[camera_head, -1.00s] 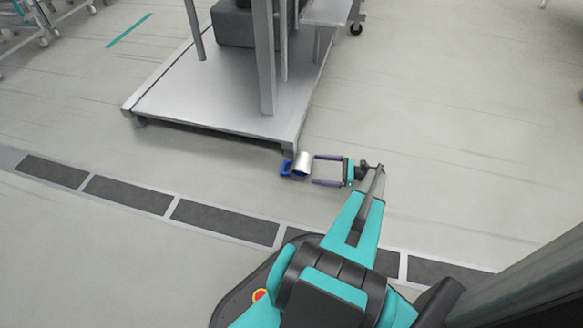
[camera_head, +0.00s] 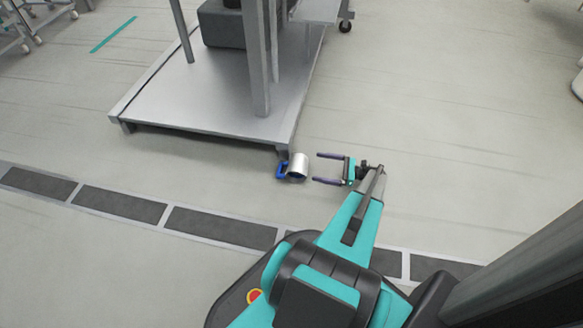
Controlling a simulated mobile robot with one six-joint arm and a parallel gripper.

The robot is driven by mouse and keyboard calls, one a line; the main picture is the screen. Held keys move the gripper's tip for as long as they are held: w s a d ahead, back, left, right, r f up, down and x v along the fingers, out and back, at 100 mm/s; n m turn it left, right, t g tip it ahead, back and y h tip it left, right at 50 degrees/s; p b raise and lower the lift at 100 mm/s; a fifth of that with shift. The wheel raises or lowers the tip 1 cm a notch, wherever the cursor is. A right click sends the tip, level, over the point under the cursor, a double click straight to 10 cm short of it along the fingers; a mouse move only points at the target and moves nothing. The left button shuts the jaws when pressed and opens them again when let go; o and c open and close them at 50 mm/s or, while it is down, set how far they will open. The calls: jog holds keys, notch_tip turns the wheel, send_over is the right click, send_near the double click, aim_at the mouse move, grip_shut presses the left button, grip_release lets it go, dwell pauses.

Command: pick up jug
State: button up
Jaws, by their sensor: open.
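The jug (camera_head: 298,166) is a small silver cylinder with a blue handle on its left side and blue at its lower edge. It is close to the near right corner of the grey platform; whether it touches the platform is too small to tell. My gripper (camera_head: 316,168) is just right of the jug, its two dark fingers spread and pointing left toward it. The fingertips are apart from the jug, with a small gap between. Nothing is between the fingers.
A low grey platform (camera_head: 180,95) with upright posts and a dark box (camera_head: 225,28) stands behind and left of the jug. A strip of dark floor panels (camera_head: 220,225) crosses in front. A grey post fills the lower right. The floor right of my gripper is clear.

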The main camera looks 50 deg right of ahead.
aim_at(304, 165)
jog(key=p+x, duration=0.1)
jog(key=x, duration=0.5)
jog(key=shift+w+a+p, duration=0.15)
jog(key=shift+w+p, duration=0.1)
jog(key=shift+p, duration=0.05)
jog(key=shift+w+a, duration=0.35)
jog(key=shift+w, duration=0.05)
jog(key=b+x, duration=0.1)
jog(key=x, duration=0.2)
jog(key=shift+s+a+f, duration=0.1)
jog(key=shift+f, duration=0.05)
jog(key=shift+w+a, duration=0.3)
jog(key=shift+w, duration=0.2)
jog(key=shift+c, duration=0.3)
